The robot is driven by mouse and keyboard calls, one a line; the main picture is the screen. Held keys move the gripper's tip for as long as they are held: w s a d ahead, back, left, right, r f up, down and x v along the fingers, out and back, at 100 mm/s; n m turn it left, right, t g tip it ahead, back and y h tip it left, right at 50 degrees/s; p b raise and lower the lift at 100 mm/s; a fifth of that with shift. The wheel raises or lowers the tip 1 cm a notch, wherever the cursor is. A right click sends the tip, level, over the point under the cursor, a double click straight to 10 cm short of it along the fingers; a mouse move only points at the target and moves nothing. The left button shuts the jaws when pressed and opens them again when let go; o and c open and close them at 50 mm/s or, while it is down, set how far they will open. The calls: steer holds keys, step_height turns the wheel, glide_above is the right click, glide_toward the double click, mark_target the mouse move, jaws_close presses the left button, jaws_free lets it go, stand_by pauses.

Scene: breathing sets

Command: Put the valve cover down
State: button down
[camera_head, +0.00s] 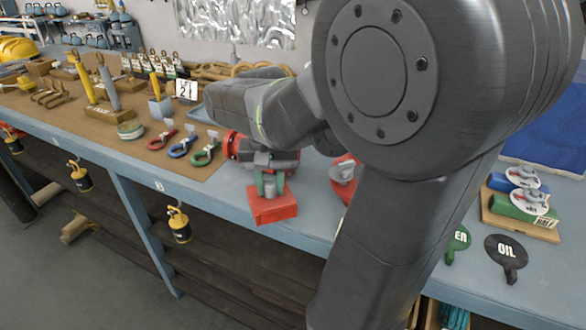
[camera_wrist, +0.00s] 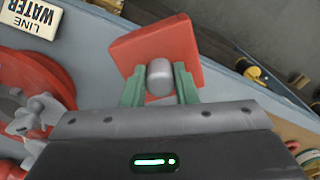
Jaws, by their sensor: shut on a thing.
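The valve cover is a red square plate (camera_head: 273,208) with a grey round knob. My gripper (camera_head: 269,183) is shut on this knob with its green fingers, and the plate hangs beyond the fingertips. In the wrist view the cover (camera_wrist: 150,43) sits ahead of the gripper (camera_wrist: 160,82), with one green finger on each side of the knob. In both views the cover overlaps the front edge of the blue-grey bench (camera_head: 308,228). I cannot tell its exact height above the bench.
A red round valve part (camera_wrist: 35,75) with grey fittings and a "WATER LINE" label (camera_wrist: 32,16) lies left in the wrist view. Red, blue and green rings (camera_head: 182,146) lie on a brown mat. Round tags (camera_head: 506,256) lie at right. Padlocks (camera_head: 179,226) hang along the front edge.

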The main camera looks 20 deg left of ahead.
steer(key=w, duration=0.6)
steer(key=shift+d+p, duration=0.25)
steer(key=shift+p, duration=0.15)
steer(key=shift+w+f, duration=0.15)
steer(key=shift+f, duration=1.6)
steer(key=shift+f, duration=0.2)
steer(key=c, duration=1.1)
jaws_free()
steer(key=shift+c, duration=0.2)
steer(key=shift+r, duration=0.1)
step_height(320, 180, up, 12)
steer(key=shift+r, duration=0.1)
